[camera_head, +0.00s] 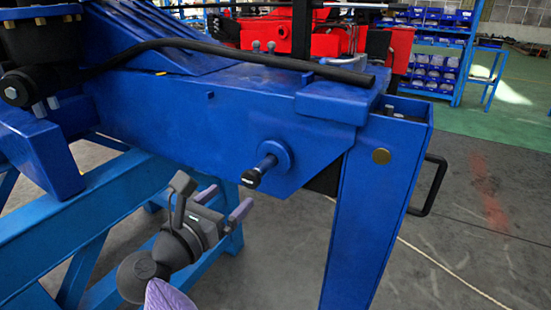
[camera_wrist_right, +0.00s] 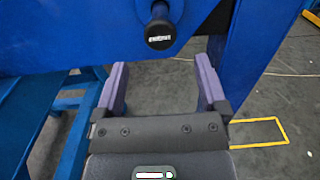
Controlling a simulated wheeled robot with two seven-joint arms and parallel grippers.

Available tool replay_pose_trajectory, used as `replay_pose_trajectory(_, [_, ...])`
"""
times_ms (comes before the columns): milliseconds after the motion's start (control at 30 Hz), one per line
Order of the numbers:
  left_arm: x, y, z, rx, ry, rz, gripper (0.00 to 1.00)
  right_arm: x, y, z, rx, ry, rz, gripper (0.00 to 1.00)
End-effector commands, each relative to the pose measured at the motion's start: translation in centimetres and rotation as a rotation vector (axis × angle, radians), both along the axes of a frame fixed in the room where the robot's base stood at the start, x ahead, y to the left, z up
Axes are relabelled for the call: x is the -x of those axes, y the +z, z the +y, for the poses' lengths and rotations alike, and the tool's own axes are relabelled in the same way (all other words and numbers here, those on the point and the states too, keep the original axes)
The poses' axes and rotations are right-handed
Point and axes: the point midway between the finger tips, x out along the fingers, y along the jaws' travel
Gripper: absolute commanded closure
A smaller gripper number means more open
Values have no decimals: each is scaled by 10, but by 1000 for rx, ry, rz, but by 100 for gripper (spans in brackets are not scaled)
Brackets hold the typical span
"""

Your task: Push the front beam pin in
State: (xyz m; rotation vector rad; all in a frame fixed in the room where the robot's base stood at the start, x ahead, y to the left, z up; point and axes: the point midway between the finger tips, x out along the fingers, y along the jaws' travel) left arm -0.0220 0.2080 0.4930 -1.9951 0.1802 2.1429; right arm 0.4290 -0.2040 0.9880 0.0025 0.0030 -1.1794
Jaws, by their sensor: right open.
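The front beam pin (camera_head: 260,171) sticks out of a round collar on the side of the blue beam (camera_head: 230,110), with a black knob at its outer end. In the right wrist view the pin's black end (camera_wrist_right: 160,34) is at the top centre, above and beyond the fingers. My right gripper (camera_head: 225,203) is open and empty, just below and to the left of the pin, apart from it. Its two purple fingers (camera_wrist_right: 163,85) are spread with bare floor between them. My left gripper is not in view.
A blue post (camera_head: 372,220) with a black handle (camera_head: 430,186) stands right of the pin. Light-blue stand legs (camera_head: 100,215) are at the left, behind my right arm. A black hose (camera_head: 230,52) lies along the beam top. Free floor shows below the beam.

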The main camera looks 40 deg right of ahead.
Motion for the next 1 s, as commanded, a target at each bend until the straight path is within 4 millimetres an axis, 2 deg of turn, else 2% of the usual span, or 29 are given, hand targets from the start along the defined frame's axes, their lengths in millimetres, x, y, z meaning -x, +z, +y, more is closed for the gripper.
replay_pose_trajectory(133, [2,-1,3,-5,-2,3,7,-6,0,-14,2,0,-1,8])
replay_pose_trajectory(333, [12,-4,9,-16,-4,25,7,-24,-1,-59,4,-2,-1,8])
replay_pose_trajectory(500, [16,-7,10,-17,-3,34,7,-35,-1,-85,3,0,1,8])
replay_pose_trajectory(600, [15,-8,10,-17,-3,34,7,-38,-1,-91,0,0,0,8])
replay_pose_trajectory(833, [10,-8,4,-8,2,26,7,-38,0,-92,0,1,0,8])
replay_pose_trajectory(1000, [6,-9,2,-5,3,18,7,-38,0,-91,0,1,0,44])
